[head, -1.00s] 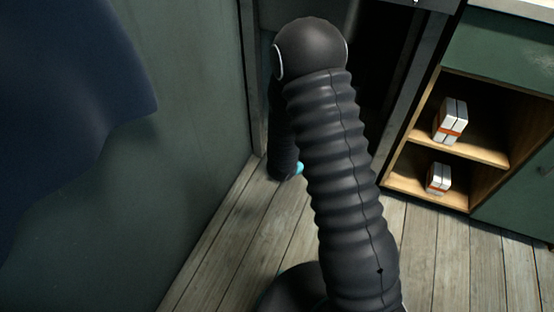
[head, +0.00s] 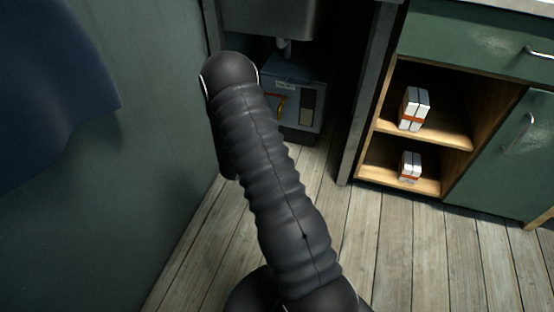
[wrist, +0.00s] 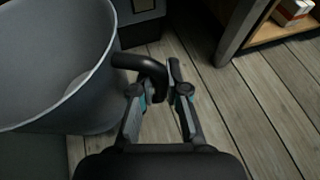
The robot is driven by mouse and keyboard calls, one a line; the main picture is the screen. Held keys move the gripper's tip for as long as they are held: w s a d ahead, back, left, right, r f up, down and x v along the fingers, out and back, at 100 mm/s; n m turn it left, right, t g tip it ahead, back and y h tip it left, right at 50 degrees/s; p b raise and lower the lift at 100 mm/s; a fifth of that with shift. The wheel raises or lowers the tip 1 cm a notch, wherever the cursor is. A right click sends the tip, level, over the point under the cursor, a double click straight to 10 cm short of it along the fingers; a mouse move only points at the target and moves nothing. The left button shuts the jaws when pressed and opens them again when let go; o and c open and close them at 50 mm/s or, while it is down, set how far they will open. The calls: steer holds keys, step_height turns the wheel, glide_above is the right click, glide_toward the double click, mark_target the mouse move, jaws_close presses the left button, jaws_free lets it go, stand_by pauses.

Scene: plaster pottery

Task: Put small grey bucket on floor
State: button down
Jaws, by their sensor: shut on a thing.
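The grey bucket (wrist: 60,105) fills the left of the wrist view, with its pale rim and open mouth showing. My gripper (wrist: 166,88) is just right of the bucket, its fingers closed on a dark curved piece (wrist: 138,62) that looks like the bucket's handle. The bucket looks about upright, low over the wooden floor (wrist: 205,115). I cannot tell if its base touches the boards. In the head view my arm hides the gripper and the bucket.
A green wall and dark blue cloth (head: 50,90) are at the left. A grey box (head: 300,95) stands under a sink (head: 275,18). An open cabinet (head: 375,150) with white-and-orange boxes (head: 414,108) is at the right. The floor (head: 385,255) in front is clear.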

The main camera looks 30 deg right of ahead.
steer(key=s+d+f+m+g+h+b, duration=0.1)
steer(key=s+d+f+g, duration=0.1)
steer(key=d+f, duration=0.5)
steer(key=s+d+f+m+g+b, duration=0.1)
steer(key=d+f+m, duration=0.1)
steer(key=d, duration=0.9)
steer(key=w+a+f+b, duration=0.1)
steer(key=w+a+f, duration=0.3)
steer(key=w+f, duration=0.6)
steer(key=shift+w+a+f, duration=0.15)
steer(key=shift+a+f, duration=0.1)
steer(key=shift+f, duration=0.5)
steer(key=c, duration=1.2)
jaws_free()
steer(key=shift+a, duration=0.1)
